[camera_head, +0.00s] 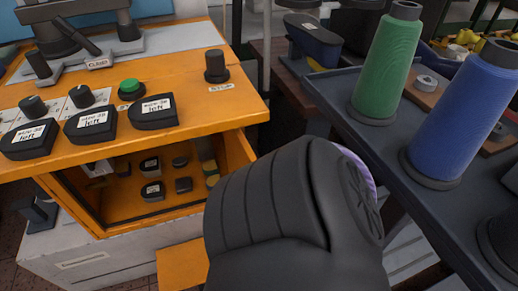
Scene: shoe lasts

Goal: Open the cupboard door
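The orange cupboard (75,225) stands at the left under the worktop. Its front is open to view, and dark lasts (152,190) and other small items show inside. An orange panel (237,150) stands at the right of the opening; I cannot tell whether it is the door or a side wall. Another orange piece (180,268) shows low at the bottom edge, partly hidden by my arm; it may be part of the door. A large dark link of my arm covers the lower middle. Neither gripper shows.
On the orange worktop (195,75) are several dark lasts with white labels (153,111), a green button (131,88) and black knobs (215,67). A dark shelf (350,120) at the right holds a green thread cone (388,65) and a blue one (462,120), close to my arm.

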